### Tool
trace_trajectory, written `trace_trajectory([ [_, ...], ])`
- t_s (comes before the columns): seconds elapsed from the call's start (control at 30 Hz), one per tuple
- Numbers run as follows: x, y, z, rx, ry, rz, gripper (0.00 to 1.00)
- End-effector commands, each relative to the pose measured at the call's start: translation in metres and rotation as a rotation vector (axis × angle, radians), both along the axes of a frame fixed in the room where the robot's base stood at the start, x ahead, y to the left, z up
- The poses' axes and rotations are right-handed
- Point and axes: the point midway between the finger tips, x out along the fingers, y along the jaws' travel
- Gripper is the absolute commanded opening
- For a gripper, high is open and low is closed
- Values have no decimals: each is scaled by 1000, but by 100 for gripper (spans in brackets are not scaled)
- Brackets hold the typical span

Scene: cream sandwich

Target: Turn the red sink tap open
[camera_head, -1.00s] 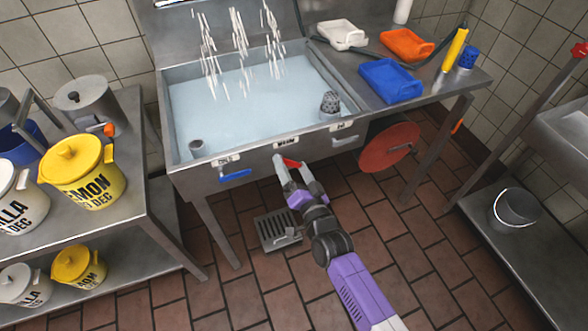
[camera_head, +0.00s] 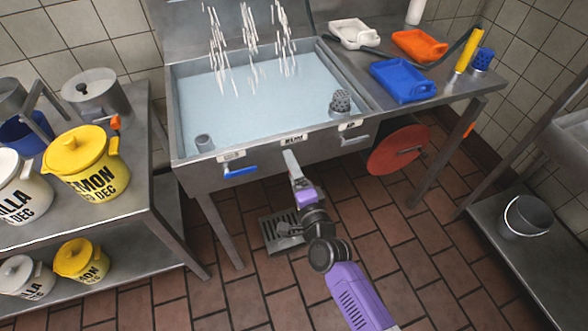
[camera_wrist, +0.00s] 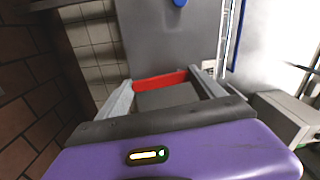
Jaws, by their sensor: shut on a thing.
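The steel sink (camera_head: 207,181) holds water, and white streams fall into it from above. My gripper (camera_head: 291,158) is at the middle of its front panel, below a small label. The red tap (camera_wrist: 160,80) shows in the wrist view as a red bar lying across between the two fingers of my gripper (camera_wrist: 162,84), which is shut on it. In the head view the red tap is hidden by my gripper. A blue-handled tap (camera_head: 240,171) is on the front panel to the left, apart from my gripper.
A grey lever (camera_head: 354,141) sticks out of the panel to the right. A red disc (camera_head: 398,150) is below the counter there. A floor drain (camera_head: 282,231) lies below. A shelf (camera_head: 170,225) with pots stands left, and another shelf (camera_head: 497,214) with a bucket stands right.

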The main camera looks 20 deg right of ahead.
Motion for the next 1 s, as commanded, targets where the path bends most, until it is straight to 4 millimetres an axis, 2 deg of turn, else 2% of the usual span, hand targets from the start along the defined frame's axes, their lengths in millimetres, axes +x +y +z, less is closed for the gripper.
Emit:
trace_trajectory([
  [0.53, -1, 0, -2, 25, 2, -1, 5],
  [0.57, -1, 0, -2, 25, 2, -1, 82],
  [0.6, -1, 0, -2, 25, 2, -1, 90],
  [0.67, -1, 0, -1, 24, 2, -1, 100],
  [0.87, 0, 0, -1, 24, 1, -1, 100],
  [1.0, -7, 0, -1, 24, 2, 0, 100],
])
